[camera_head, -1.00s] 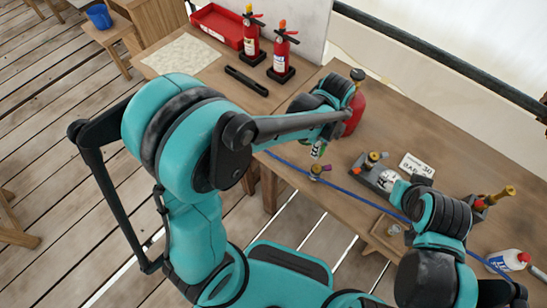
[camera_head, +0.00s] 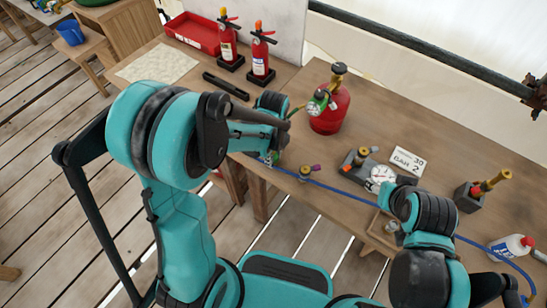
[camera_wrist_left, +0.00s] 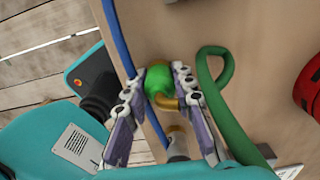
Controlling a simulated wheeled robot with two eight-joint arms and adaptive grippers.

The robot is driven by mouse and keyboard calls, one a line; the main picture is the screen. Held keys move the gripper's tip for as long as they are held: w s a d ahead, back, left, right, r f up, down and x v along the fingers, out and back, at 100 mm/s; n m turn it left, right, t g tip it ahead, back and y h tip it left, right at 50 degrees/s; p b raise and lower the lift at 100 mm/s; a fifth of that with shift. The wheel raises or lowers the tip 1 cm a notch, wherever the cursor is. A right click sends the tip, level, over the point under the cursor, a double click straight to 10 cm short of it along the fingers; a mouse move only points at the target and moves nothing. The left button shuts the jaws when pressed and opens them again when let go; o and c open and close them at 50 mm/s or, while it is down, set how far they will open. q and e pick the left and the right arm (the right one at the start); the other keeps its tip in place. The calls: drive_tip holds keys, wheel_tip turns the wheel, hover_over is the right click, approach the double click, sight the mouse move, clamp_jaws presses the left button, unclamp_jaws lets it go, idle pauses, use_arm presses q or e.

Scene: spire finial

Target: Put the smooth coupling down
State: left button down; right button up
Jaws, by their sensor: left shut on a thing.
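My left gripper (camera_wrist_left: 158,78) is shut on a green coupling (camera_wrist_left: 158,82) with a brass elbow below it, in the left wrist view. I take it to be the smooth coupling. It is close over the wooden table; whether it touches the top I cannot tell. In the head view the left gripper (camera_head: 270,158) is at the table's front edge, with its fingers mostly hidden. A purple and brass fitting (camera_head: 308,171) stands to its right. My right gripper (camera_head: 387,190) is over the table by the gauge block, with its fingers hidden.
A blue hose (camera_head: 340,188) runs along the table front. A green hose loop (camera_wrist_left: 226,75) is beside the gripper. A red cylinder (camera_head: 330,112) with a regulator stands behind. The gauge block (camera_head: 358,165), a sign (camera_head: 407,162) and a white bottle (camera_head: 512,247) are right.

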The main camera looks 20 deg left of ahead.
use_arm(q)
drive_tip(key=shift+f, duration=0.15)
drive_tip(key=c, duration=1.3)
unclamp_jaws()
drive_tip(key=shift+o, duration=0.2)
